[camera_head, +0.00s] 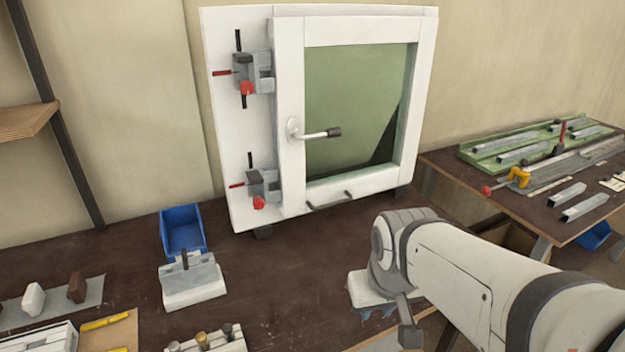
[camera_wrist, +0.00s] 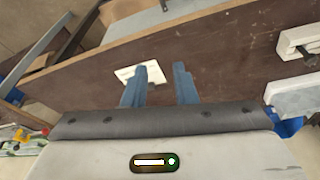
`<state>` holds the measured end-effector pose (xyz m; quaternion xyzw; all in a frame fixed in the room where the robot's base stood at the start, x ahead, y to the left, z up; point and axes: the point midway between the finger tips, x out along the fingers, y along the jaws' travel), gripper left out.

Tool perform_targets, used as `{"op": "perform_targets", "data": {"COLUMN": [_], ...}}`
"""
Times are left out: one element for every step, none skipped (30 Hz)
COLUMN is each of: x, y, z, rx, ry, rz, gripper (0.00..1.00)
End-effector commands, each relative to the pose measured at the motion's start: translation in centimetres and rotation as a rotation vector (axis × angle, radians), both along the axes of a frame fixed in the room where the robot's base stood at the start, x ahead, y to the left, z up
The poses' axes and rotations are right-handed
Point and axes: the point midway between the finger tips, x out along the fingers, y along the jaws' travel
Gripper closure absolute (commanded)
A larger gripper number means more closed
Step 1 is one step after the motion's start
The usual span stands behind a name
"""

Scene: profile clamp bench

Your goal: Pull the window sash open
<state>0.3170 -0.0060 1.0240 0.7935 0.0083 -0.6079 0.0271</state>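The window sash (camera_head: 291,170) is a white frame around a green pane, upright in a white outer frame (camera_head: 236,150) at the back of the bench. I cannot tell whether it stands slightly ajar. Its lever handle (camera_head: 318,133), white with a dark tip, lies horizontal, pointing right. A small dark pull bar (camera_head: 331,201) sits on the bottom rail. My gripper (camera_head: 376,313) is low over the bench, in front of and below the window, partly hidden by my arm. In the wrist view, its two blue fingers (camera_wrist: 162,84) are apart with nothing between them.
Two grey clamps with red knobs (camera_head: 247,87) (camera_head: 259,202) are on the frame's left side. A blue bin (camera_head: 183,231) and a grey block fixture (camera_head: 193,282) stand left on the brown bench (camera_head: 290,275). A side table (camera_head: 540,222) with metal profiles is at right.

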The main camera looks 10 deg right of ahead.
Motion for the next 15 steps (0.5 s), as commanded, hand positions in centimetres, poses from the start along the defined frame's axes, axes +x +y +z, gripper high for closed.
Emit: {"op": "perform_targets", "data": {"x": [1.4,2.5,4.1,5.5,7.0,9.2,10.8,12.3,14.4,15.9,17.3,19.1,20.3,21.5,23.0], "y": [-0.4,-0.8,-1.4,-1.9,-2.4,-3.0,-3.5,-3.8,-4.2,-4.5,-4.7,-4.9,-4.8,-4.7,-4.5], "z": [-0.3,-0.5,-0.7,-0.9,-1.0,-1.2,-1.3,-1.5,-1.6,-1.7,-1.8,-1.9,-2.1,-2.2,-2.4], "rx": [-0.027,-0.049,-0.086,-0.117,-0.153,-0.206,-0.247,-0.29,-0.347,-0.391,-0.434,-0.495,-0.529,-0.567,-0.623], "ry": [-0.03,-0.057,-0.098,-0.133,-0.171,-0.223,-0.264,-0.303,-0.357,-0.398,-0.438,-0.489,-0.531,-0.571,-0.625], "rz": [0.046,0.077,0.127,0.171,0.22,0.293,0.35,0.411,0.492,0.552,0.611,0.687,0.749,0.812,0.892], "gripper": [0.75,0.75,0.75,0.75,0.75,0.75,0.75,0.75,0.75,0.75,0.75,0.75,0.75,0.75,0.75]}}
